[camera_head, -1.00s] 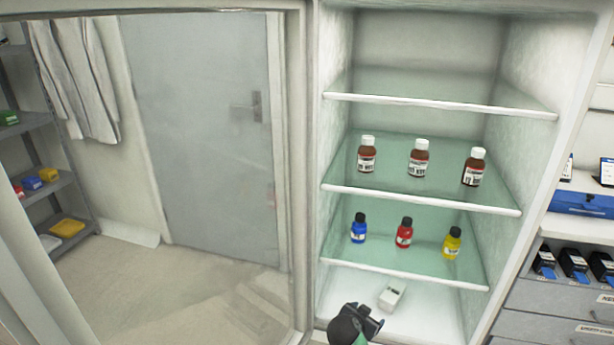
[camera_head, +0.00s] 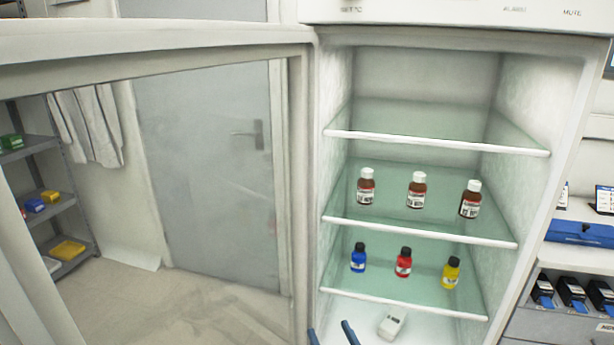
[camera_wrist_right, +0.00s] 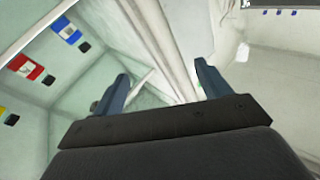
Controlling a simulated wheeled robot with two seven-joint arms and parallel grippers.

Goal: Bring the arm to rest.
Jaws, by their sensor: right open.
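My right gripper (camera_head: 331,335) shows at the bottom edge of the head view, with only its two blue fingers in the picture. They are apart, with nothing between them. In the right wrist view the gripper (camera_wrist_right: 160,78) is also open and empty. It is at the front of the open cabinet (camera_head: 570,150), left of a small white device (camera_head: 391,323) on the cabinet floor. The rest of the right arm is hidden below the head view. My left gripper is not in view.
The cabinet's glass door (camera_head: 300,180) stands open on the left. A glass shelf holds brown bottles (camera_head: 416,190); a lower shelf (camera_head: 400,303) holds blue (camera_head: 358,258), red (camera_head: 403,262) and yellow (camera_head: 451,272) bottles. The top shelf (camera_head: 430,142) is bare.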

